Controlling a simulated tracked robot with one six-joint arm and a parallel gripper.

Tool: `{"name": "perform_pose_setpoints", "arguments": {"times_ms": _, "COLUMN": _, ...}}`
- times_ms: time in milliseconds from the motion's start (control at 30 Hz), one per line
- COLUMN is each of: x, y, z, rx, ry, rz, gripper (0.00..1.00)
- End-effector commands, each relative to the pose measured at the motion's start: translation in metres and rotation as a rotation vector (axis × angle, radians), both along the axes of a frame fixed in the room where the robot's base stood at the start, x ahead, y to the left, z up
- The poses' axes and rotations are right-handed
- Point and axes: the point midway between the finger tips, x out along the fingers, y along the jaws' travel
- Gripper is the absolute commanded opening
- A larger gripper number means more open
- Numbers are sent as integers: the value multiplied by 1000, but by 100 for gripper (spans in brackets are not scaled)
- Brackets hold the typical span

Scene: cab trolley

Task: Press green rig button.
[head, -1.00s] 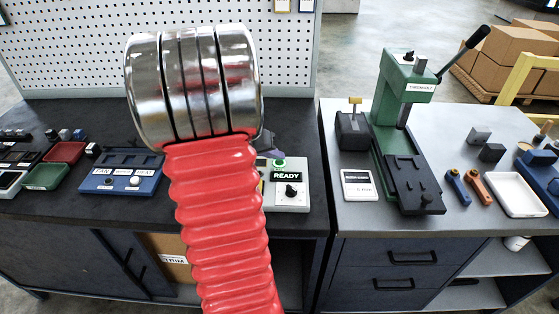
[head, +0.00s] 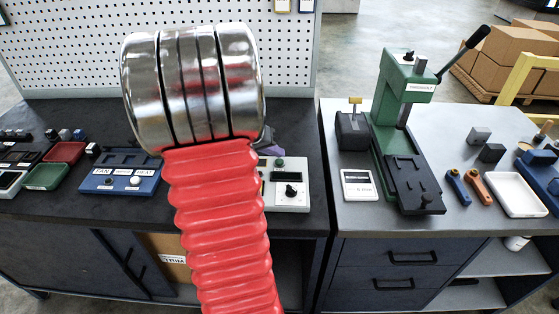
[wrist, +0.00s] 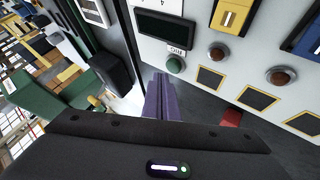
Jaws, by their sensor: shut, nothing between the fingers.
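The green rig button (wrist: 175,65) is a round dark green cap on a pale panel in the wrist view, beside a "RIG" label and below a dark display (wrist: 165,30). My gripper (wrist: 160,78) is shut and empty, its purple fingers together. The fingertips are close to the button's lower left in the picture; I cannot tell whether they touch. In the head view, part of my gripper (head: 273,150) shows behind my red and chrome arm. The white rig box (head: 294,203) is partly hidden by the arm; its small green top piece (head: 280,162) and display (head: 287,176) are dark.
Reddish-brown buttons (wrist: 216,52) and yellow-framed dark squares (wrist: 210,77) share the panel. In the head view, a blue switch box (head: 120,180) and small trays stand left. A green press (head: 400,120) stands on the right bench. A pegboard (head: 80,45) rises behind.

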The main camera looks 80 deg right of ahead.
Motion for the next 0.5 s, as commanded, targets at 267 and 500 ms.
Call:
{"name": "perform_pose_setpoints", "arguments": {"times_ms": 267, "x": 0, "y": 0, "z": 1, "rx": 0, "ry": -1, "rz": -1, "gripper": 0}}
{"name": "perform_pose_setpoints", "arguments": {"times_ms": 500, "x": 0, "y": 0, "z": 14, "rx": -2, "ry": -2, "rz": -2, "gripper": 0}}
